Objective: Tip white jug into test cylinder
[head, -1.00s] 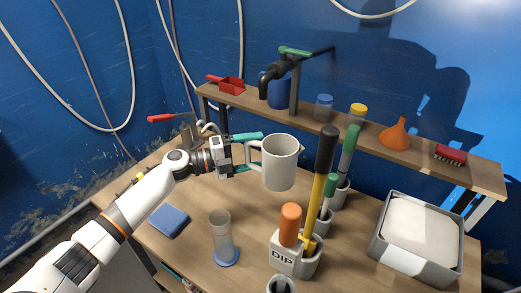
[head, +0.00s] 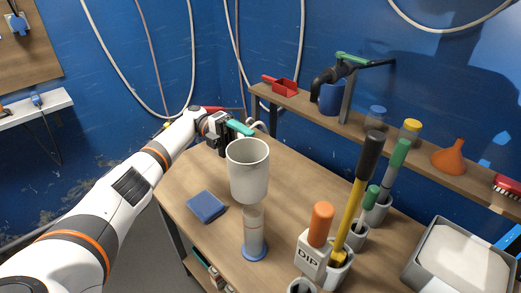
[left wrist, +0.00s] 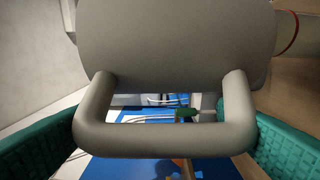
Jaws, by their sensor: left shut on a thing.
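The white jug (head: 248,172) hangs in the air in the head view, close to upright, with its open mouth up. My left gripper (head: 236,130) is behind it and shut on its handle. In the left wrist view the handle (left wrist: 165,138) lies between the two green finger pads. The clear test cylinder (head: 254,232) with a blue foot stands upright on the table. The jug overlaps its top in the head view and hides its rim, so I cannot tell the gap between them. My right gripper does not show.
A blue pad (head: 206,207) lies left of the cylinder. Right of it stand the DIP holder (head: 312,256) and several tools in cups. A grey tray (head: 412,268) is at the right. A shelf (head: 395,146) with a tap and an orange funnel (head: 449,157) runs behind.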

